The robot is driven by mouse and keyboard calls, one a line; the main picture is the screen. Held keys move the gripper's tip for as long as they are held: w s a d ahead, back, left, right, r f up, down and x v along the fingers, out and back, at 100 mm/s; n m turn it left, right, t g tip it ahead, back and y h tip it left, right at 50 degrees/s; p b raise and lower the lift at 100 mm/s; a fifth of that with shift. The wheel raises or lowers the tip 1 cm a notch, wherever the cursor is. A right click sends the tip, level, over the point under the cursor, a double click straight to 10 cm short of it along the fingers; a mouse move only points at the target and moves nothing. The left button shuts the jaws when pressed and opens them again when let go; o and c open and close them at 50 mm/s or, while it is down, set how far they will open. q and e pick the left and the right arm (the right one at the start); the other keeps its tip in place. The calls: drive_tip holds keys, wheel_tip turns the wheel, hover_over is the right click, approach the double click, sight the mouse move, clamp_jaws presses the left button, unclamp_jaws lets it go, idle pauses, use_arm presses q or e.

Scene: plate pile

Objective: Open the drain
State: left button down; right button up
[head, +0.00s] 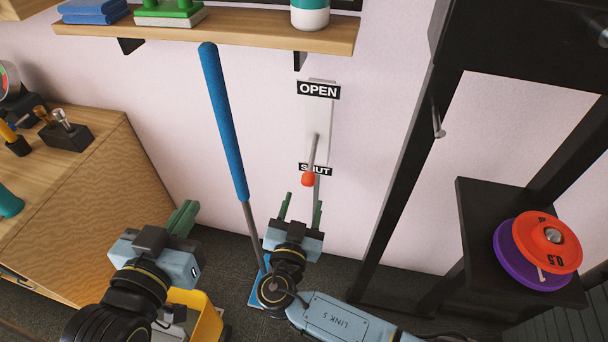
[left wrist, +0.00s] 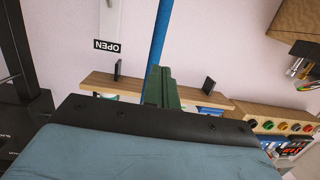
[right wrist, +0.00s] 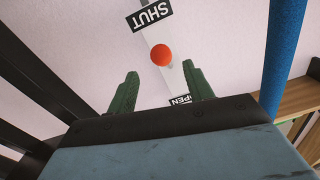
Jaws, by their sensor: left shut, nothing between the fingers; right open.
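The drain lever is a thin metal rod with a red-orange knob (head: 308,179) at its end, mounted on a pale wall plate (head: 319,125). It points down over the SHUT label (head: 325,171); the OPEN label (head: 319,90) is at the plate's top. My right gripper (head: 300,208) is open and empty, just below the knob in the head view. In the right wrist view the knob (right wrist: 160,55) appears between the open fingers, apart from both. My left gripper (head: 188,210) is shut and empty, lower left of the lever. Its closed fingers show in the left wrist view (left wrist: 161,85).
A blue-handled pole (head: 225,125) stands upright left of the lever, between my grippers. A wooden shelf (head: 230,32) spans above. A wooden cabinet (head: 80,180) is at left, a yellow bucket (head: 207,320) low. A black rack (head: 400,165) with weight plates (head: 548,240) is at right.

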sight(310, 175)
drive_tip(key=b+x, duration=0.1)
drive_tip(key=x, duration=0.7)
drive_tip(key=shift+f, duration=0.1)
use_arm(q)
wheel_tip(310, 175, up, 7)
drive_tip(key=d+t+h, duration=0.1)
drive_tip(key=t+h, duration=0.1)
drive_tip(key=t, duration=0.2)
drive_tip(key=shift+s+d+r+t+b, duration=0.15)
drive_tip(key=shift+t+b, duration=0.15)
drive_tip(key=shift+t, duration=0.1)
use_arm(e)
drive_tip(key=shift+x, duration=0.85)
clamp_jaws()
